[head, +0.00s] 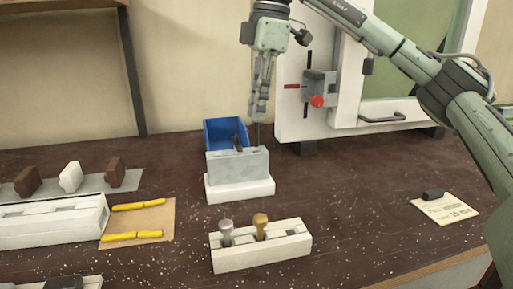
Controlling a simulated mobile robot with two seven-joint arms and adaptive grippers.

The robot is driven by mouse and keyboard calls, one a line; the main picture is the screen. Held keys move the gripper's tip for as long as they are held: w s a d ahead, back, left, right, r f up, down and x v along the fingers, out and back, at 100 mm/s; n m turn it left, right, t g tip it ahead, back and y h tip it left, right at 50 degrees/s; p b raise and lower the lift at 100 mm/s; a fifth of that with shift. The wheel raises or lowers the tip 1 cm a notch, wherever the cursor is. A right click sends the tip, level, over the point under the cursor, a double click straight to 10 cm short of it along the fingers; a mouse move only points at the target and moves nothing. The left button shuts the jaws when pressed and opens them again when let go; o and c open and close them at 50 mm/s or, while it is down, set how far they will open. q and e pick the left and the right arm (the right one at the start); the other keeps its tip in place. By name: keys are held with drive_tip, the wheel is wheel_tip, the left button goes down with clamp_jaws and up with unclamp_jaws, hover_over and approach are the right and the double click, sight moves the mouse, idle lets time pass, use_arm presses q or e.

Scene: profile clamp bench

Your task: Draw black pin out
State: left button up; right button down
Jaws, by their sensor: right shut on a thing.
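My right gripper (258,115) points down above the right end of a grey block (238,164). It is shut on a thin dark piece, the black pin (257,136), whose lower part shows below the fingertips. The pin stands about upright and reaches down to the block's top edge; I cannot tell how much of it is inside the block. The grey block stands on a white base (240,189) on the bench. A small dark piece (238,146) shows at the block's top, left of the pin. My left gripper is not in view.
A blue bin (222,132) stands right behind the block. In front is a white holder (262,250) with a silver and a brass-coloured knob. A white-framed panel (345,122) with a red knob stands behind right.

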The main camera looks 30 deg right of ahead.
drive_tip(key=shift+r, duration=1.7)
